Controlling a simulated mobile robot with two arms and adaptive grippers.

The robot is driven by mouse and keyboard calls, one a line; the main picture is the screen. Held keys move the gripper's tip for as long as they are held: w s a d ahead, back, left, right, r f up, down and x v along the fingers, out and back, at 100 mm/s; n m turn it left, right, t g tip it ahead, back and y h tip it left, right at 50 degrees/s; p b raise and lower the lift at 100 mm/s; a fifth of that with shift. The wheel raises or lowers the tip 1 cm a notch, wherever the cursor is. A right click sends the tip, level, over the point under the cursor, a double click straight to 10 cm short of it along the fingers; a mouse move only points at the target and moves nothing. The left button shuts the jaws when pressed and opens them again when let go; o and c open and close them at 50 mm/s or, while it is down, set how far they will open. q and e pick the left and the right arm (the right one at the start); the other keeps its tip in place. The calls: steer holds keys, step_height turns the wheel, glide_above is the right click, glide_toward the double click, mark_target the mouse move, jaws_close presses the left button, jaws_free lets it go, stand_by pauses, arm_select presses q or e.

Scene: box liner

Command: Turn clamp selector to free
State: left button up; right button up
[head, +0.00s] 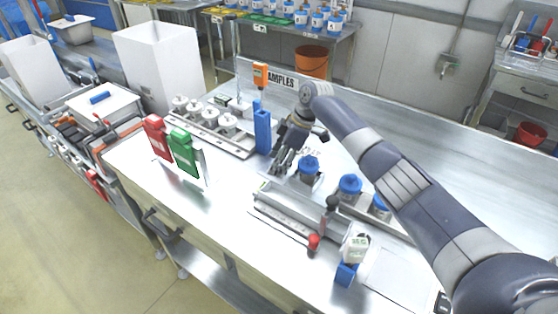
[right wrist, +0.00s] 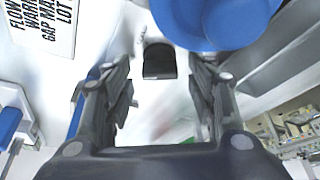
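A long metal clamp-like fixture (head: 290,208) lies on the steel bench in the head view. A lever with a red knob (head: 313,243) and a dark knob (head: 332,203) are at its right end. Which part is the clamp selector I cannot tell. My right gripper (head: 281,168) points down over the bench, behind the fixture and left of a blue-capped jar (head: 308,166). In the right wrist view its fingers (right wrist: 160,105) are apart with nothing gripped between them. My left gripper is not in view.
A blue upright holder (head: 262,130) stands just left of the right gripper. Red (head: 158,138) and green (head: 184,152) tags stand at the front left. More blue-capped jars (head: 350,185) stand under my right arm. A small white and blue container (head: 352,256) is at the front right.

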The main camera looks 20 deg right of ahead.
steer(key=v, duration=1.2)
stand_by(0.3)
